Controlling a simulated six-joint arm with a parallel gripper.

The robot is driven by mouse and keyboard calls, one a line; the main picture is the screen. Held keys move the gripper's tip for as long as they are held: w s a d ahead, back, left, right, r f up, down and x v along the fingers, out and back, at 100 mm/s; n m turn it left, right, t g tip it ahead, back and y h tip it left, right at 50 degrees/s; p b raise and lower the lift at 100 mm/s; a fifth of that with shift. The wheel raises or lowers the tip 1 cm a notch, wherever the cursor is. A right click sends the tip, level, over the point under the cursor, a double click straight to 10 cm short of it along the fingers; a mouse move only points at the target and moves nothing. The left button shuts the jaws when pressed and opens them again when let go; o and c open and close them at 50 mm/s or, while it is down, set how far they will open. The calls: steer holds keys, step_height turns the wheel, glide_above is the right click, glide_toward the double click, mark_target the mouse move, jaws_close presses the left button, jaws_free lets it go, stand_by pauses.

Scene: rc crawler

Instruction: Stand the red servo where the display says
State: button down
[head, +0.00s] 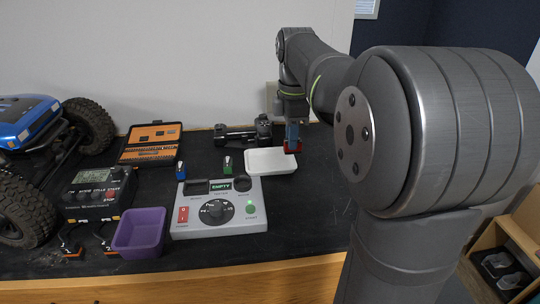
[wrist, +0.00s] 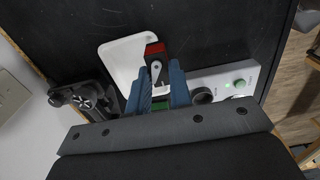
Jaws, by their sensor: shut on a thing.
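The red servo (head: 293,149) is in my gripper (head: 292,134), held at the right part of the white tray (head: 257,168); I cannot tell whether it touches the tray. In the wrist view the servo (wrist: 155,49), with a pale horn on it, sits between the blue fingertips (wrist: 163,75) over the tray (wrist: 116,60). The grey tester (head: 190,229) has a green-lit display (head: 221,187) that seems to read "EMPTY", a black dial (head: 216,211), a red switch and a green light.
A blue servo (head: 180,171) and a green servo (head: 227,165) stand behind the tester. A purple bin (head: 139,233), a charger (head: 97,192), an orange tool case (head: 151,144) and a blue crawler (head: 27,122) are left. A black part (head: 243,133) lies behind the tray.

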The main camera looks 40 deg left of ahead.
steer(key=a+f, duration=0.1)
steer(key=s+a+f, duration=0.1)
steer(key=a, duration=0.1)
steer(key=a+f, duration=0.1)
steer(key=a, duration=0.1)
steer(key=shift+s+a+f, duration=0.15)
steer(key=shift+s+f, duration=0.1)
steer(key=shift+s, duration=0.05)
steer(key=shift+f, duration=1.9)
steer(key=shift+f, duration=0.15)
steer(key=c, duration=1.3)
jaws_free()
step_height(320, 180, up, 12)
steer(key=shift+r, duration=0.2)
